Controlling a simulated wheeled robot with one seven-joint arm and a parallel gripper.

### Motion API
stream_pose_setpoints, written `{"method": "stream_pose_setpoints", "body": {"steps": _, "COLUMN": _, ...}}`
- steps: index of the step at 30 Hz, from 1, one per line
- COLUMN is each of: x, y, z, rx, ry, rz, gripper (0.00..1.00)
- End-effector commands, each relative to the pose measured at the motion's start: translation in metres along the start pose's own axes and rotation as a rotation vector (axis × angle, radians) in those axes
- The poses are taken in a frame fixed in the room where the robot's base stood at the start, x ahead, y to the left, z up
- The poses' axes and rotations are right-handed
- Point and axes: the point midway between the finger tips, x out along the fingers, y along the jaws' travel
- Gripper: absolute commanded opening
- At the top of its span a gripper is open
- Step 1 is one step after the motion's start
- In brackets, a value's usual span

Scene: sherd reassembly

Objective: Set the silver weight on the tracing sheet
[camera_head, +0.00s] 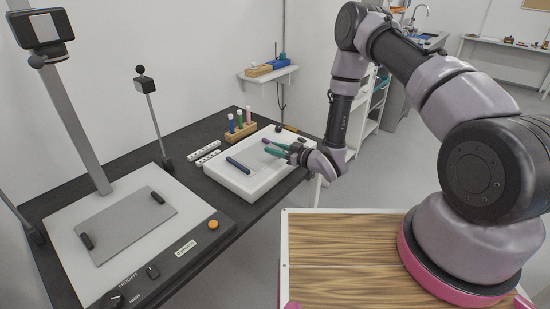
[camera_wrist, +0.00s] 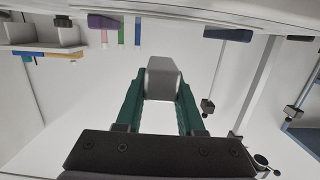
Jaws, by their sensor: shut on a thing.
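My gripper (camera_head: 269,147), with green fingers, is over the far right part of a white light box (camera_head: 235,180). In the wrist view my gripper (camera_wrist: 162,100) is shut on the silver weight (camera_wrist: 164,76), a pale grey block between the fingertips. The weight is too small to make out clearly in the head view. A dark blue bar (camera_head: 239,165) lies on the box, left of my gripper. A purple bar (camera_head: 266,140) shows by the fingertips; it also shows in the wrist view (camera_wrist: 102,22). The tracing sheet does not stand out from the white box top.
A wooden rack with coloured tubes (camera_head: 241,131) and white strips (camera_head: 204,151) are behind and left of the box. A copy stand (camera_head: 130,225) with a grey plate fills the near left of the black table. A wall shelf (camera_head: 268,74) is behind.

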Motion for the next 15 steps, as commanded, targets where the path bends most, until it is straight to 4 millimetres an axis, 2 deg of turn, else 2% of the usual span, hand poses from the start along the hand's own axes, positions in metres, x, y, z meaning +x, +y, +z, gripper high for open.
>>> {"method": "stream_pose_setpoints", "body": {"steps": 6, "x": 0.005, "y": -0.001, "z": 0.032, "rx": 0.0, "ry": -0.001, "rz": -0.001, "gripper": 0.0}}
{"method": "stream_pose_setpoints", "body": {"steps": 15, "x": 0.005, "y": 0.0, "z": 0.035, "rx": 0.001, "ry": 0.0, "rz": 0.0, "gripper": 0.0}}
